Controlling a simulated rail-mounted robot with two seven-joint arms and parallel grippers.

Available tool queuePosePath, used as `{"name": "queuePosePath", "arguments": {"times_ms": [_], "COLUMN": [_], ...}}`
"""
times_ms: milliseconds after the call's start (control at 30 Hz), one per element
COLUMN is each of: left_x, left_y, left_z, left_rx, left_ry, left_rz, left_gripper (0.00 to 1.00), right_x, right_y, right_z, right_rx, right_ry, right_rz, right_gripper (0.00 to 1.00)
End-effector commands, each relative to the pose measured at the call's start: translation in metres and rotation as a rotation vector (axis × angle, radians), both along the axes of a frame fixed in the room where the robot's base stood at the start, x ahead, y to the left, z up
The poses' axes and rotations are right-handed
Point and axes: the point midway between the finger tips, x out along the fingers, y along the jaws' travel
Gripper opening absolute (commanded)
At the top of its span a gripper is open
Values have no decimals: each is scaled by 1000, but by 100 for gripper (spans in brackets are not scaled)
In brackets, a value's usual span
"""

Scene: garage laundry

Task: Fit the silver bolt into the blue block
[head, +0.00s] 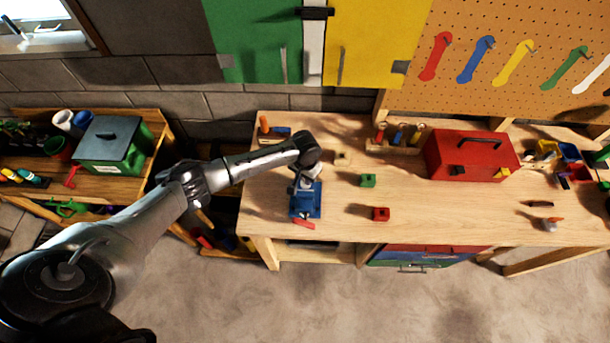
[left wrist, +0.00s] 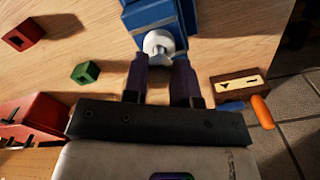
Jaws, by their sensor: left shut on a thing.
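The silver bolt (left wrist: 158,43) shows its pale round head in the left wrist view, between the fingertips of my left gripper (left wrist: 160,62). The gripper is shut on it. The bolt head lies against or just over blue bodywork (left wrist: 155,12); I cannot tell how deep its shank sits. In the head view my left gripper (head: 306,180) points down over a blue, vise-like thing (head: 307,208) near the bench's left front. The blue block cannot be clearly told apart from it, and the bolt is mostly hidden there. My right gripper is not in view.
A green block (head: 367,180) and a red block (head: 381,213) stand right of the gripper, with a pale block (head: 342,158) behind. A red toolbox (head: 470,155) stands farther right. An orange-handled tool (head: 264,125) lies back left. The bench front right of the red block is mostly clear.

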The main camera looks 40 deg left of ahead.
Motion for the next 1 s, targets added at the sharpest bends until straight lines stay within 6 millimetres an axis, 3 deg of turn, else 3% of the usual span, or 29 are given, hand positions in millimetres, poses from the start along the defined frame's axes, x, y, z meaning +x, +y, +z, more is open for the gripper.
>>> {"name": "queuePosePath", "arguments": {"times_ms": [1000], "left_x": [0], "left_y": [0], "left_z": [-20], "left_rx": [0], "left_ry": [0], "left_rz": [0], "left_gripper": [1], "right_x": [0], "right_y": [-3], "right_z": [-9], "right_rx": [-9], "right_ry": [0], "right_rz": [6], "right_gripper": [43]}}
